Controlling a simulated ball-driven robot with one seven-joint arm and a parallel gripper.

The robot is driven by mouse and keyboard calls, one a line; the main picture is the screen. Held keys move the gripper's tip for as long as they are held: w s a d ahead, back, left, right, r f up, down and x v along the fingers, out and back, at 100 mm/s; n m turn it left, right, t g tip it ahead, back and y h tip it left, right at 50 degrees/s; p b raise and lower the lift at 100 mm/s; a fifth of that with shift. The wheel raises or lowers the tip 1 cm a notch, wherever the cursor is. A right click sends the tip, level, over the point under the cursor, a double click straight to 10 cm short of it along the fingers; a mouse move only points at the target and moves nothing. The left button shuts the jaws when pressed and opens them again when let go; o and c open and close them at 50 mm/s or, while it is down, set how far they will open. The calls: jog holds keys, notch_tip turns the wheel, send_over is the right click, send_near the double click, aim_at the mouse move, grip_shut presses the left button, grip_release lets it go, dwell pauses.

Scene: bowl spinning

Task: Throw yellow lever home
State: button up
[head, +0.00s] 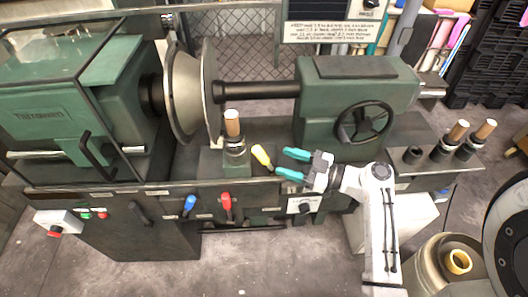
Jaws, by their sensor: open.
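The yellow lever (262,157) has a tapered yellow handle that leans up and to the left, beside the tool post on the lathe bed. Its lower end meets the machine near the front edge of the bed. My gripper (286,164) has teal fingers and is open, just right of the lever. The two fingers are spread apart and point left toward it. I see no contact with the lever.
A wooden-handled post (233,125) stands left of the lever. A blue lever (189,205) and a red lever (226,205) are on the front panel below. The green tailstock (345,95) with a black handwheel (365,122) stands behind my gripper.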

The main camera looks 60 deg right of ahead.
aim_at(266, 155)
jog(key=p+x, duration=0.2)
jog(key=x, duration=0.5)
jog(key=shift+r, duration=0.1)
jog(key=shift+w+a, duration=0.2)
jog(key=shift+w, duration=0.4)
jog(key=shift+c, duration=0.4)
grip_shut()
